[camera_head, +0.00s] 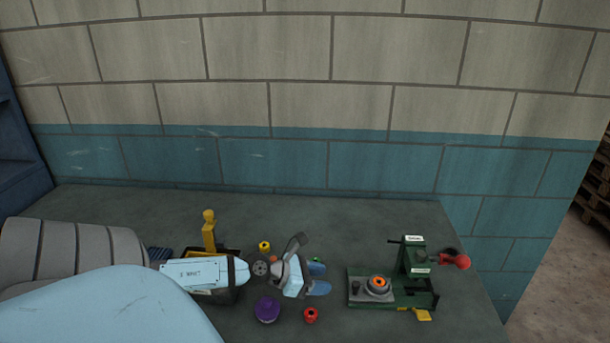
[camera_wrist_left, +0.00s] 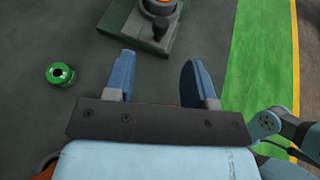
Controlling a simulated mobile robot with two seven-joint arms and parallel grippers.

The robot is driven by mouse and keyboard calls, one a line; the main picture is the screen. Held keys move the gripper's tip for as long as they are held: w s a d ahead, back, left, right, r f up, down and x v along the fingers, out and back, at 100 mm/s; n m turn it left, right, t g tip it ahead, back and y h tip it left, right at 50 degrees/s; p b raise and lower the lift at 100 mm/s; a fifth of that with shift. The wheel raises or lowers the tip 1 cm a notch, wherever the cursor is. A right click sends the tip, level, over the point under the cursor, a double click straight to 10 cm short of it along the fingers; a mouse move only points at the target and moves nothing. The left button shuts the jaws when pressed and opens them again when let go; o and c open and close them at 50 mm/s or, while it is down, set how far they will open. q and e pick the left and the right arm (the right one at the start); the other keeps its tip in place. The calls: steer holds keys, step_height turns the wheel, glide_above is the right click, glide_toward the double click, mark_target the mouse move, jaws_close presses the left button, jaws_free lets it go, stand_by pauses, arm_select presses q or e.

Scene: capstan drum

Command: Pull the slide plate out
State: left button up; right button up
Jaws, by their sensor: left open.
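A green bench machine (camera_head: 417,260) stands right of centre on the table, with a red-knobbed lever on its right. A grey slide plate (camera_head: 358,296) lies at its left side, carrying a round drum (camera_head: 378,286) with an orange top. My left gripper (camera_head: 325,278) is open and empty, left of the plate and apart from it. In the left wrist view, the near end of the machine's base and plate (camera_wrist_left: 160,42) lies ahead of the two blue fingers (camera_wrist_left: 158,65). The plate's far part is cut off there. My right gripper is not in view.
A green spool (camera_wrist_left: 61,75) lies beside the left gripper. A purple knob-like piece (camera_head: 267,309), a red spool (camera_head: 310,315) and a yellow spool (camera_head: 265,246) lie nearby. A dark bin (camera_head: 232,293) and a yellow upright piece (camera_head: 209,231) stand left. The table's back is clear.

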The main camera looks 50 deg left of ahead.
arm_select(q)
steer(key=shift+b+v, duration=0.3)
steer(key=shift+v, duration=1.75)
